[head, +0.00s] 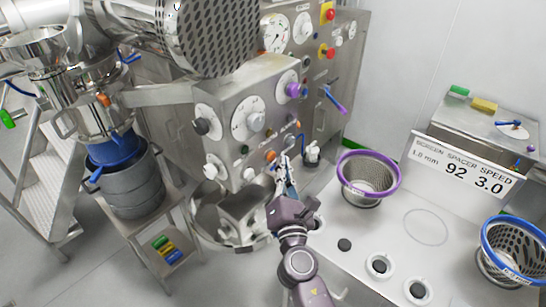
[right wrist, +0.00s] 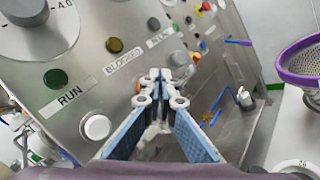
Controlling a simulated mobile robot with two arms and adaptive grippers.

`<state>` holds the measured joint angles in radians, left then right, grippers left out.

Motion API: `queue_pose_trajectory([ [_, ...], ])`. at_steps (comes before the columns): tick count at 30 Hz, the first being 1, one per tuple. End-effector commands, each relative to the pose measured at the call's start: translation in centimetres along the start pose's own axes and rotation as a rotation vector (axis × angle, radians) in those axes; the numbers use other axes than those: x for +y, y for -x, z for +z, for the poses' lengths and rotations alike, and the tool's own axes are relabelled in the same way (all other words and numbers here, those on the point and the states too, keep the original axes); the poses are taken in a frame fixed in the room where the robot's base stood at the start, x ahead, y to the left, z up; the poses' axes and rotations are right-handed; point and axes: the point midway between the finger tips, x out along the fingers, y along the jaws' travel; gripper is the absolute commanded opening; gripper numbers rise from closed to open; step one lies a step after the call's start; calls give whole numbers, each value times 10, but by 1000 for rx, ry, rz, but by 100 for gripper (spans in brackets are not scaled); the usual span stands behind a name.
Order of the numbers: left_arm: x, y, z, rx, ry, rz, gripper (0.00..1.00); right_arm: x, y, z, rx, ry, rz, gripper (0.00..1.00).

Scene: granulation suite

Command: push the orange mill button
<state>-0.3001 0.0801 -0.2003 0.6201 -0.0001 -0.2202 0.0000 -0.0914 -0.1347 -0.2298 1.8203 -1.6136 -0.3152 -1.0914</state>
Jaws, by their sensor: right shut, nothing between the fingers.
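The orange mill button (head: 271,157) sits low on the front of the steel mill control box, right beside my right gripper's fingertips. In the right wrist view an orange edge (right wrist: 138,87) shows beside the fingers, mostly hidden by them. My right gripper (head: 284,160) is shut and empty, its tips pointing at the panel; it also shows in the right wrist view (right wrist: 159,78). I cannot tell whether the tips touch the panel or the button. My left gripper is not in view.
A white button (right wrist: 97,127) and a green RUN lamp (right wrist: 56,79) are close by on the panel. A purple-rimmed screen basket (head: 345,172) and a blue-rimmed one (head: 487,254) stand on the white worktop at right.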

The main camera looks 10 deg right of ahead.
Motion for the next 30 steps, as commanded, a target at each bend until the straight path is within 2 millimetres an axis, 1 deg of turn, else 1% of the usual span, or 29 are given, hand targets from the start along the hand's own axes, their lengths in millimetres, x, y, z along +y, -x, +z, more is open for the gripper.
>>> queue_pose_trajectory([
  [8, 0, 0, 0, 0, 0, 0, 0, -3, 3, 2, 0, 2, -1, 0],
  [21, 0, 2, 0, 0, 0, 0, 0, -24, 32, 23, 0, 1, 0, 0],
  [30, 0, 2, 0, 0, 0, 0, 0, -26, 35, 26, 0, 0, 0, 0],
])
